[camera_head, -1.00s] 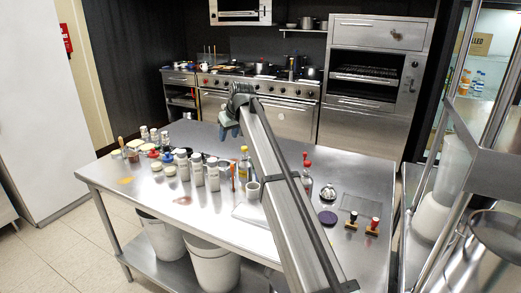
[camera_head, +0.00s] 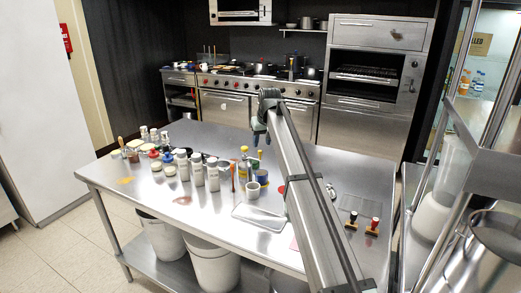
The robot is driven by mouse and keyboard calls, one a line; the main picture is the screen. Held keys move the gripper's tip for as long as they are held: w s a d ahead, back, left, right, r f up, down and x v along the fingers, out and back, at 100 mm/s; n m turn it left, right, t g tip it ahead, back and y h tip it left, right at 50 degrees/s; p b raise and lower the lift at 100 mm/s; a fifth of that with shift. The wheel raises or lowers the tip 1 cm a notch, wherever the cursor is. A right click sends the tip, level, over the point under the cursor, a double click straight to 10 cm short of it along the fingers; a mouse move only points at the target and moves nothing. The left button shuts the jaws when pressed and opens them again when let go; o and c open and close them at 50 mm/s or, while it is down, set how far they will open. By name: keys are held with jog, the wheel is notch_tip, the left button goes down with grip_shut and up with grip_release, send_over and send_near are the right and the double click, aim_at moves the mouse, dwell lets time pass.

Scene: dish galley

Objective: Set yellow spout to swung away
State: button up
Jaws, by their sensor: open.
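I cannot make out a yellow spout for sure. A small bottle with a yellow label or body (camera_head: 246,164) stands upright mid-table; I cannot tell whether it carries the spout. My gripper (camera_head: 262,139) is open, with nothing seen between its fingers. It is at the end of my arm, above the far part of the steel table (camera_head: 215,136). In the picture it is above and slightly right of the yellow bottle, and apart from it. My arm hides part of the table's right half.
White-bodied bottles (camera_head: 197,170) stand left of the yellow one, with jars further left. Cups (camera_head: 252,189) and a shallow tray (camera_head: 259,217) lie near my arm. Two stamp-like tools (camera_head: 373,227) stand at right. A steel rack (camera_head: 470,130) borders the right side.

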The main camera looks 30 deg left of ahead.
aim_at(260, 151)
jog(key=shift+x, duration=2.6)
jog(key=shift+c, duration=0.2)
grip_shut()
